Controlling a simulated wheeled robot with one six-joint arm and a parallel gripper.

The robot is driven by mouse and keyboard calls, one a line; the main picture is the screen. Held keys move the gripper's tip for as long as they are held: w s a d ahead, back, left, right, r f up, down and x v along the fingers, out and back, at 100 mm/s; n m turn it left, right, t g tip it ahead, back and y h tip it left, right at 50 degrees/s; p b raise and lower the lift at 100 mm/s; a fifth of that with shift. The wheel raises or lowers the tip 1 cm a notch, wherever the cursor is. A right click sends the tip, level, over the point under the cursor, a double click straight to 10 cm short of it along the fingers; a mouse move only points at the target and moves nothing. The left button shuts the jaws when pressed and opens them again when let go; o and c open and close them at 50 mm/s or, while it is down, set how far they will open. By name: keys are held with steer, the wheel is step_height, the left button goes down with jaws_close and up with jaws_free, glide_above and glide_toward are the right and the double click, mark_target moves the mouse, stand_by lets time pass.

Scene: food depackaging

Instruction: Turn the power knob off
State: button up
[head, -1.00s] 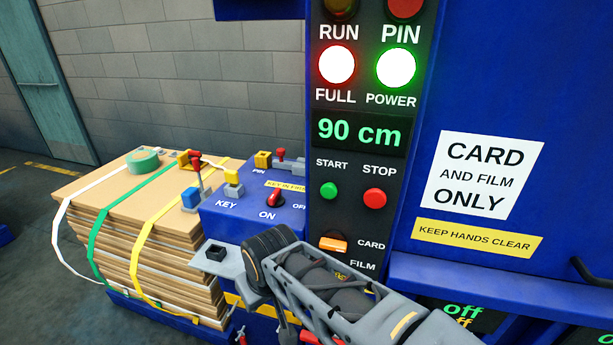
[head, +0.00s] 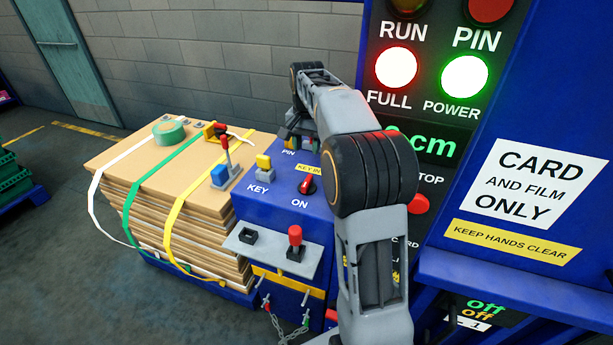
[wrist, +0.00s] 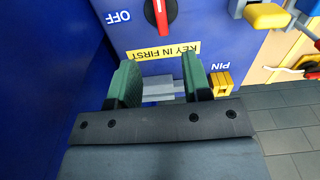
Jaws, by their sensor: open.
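The red power knob (head: 306,186) with a white mark is on the blue control box (head: 290,205), just above the word ON in the head view. In the wrist view the knob (wrist: 161,12) is cut by the top edge, with OFF to its left. My gripper (wrist: 160,82) is open, its two green fingers apart and empty. It points at the box near the KEY IN FIRST label, with the knob beyond the fingertips. In the head view my arm hides the OFF label and part of the panel.
The green POWER light (head: 464,77) and red FULL light (head: 396,67) glow. A red-topped lever (head: 295,238) stands on a grey shelf. Strapped cardboard (head: 190,235) is at left.

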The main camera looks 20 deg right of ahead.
mark_target(307, 180)
steer(key=f, duration=0.4)
steer(key=f+p, duration=0.1)
steer(key=f, duration=0.8)
steer(key=shift+w+d+f, duration=0.2)
steer(key=shift+w+f, duration=0.15)
steer(key=shift+c, duration=0.3)
jaws_close()
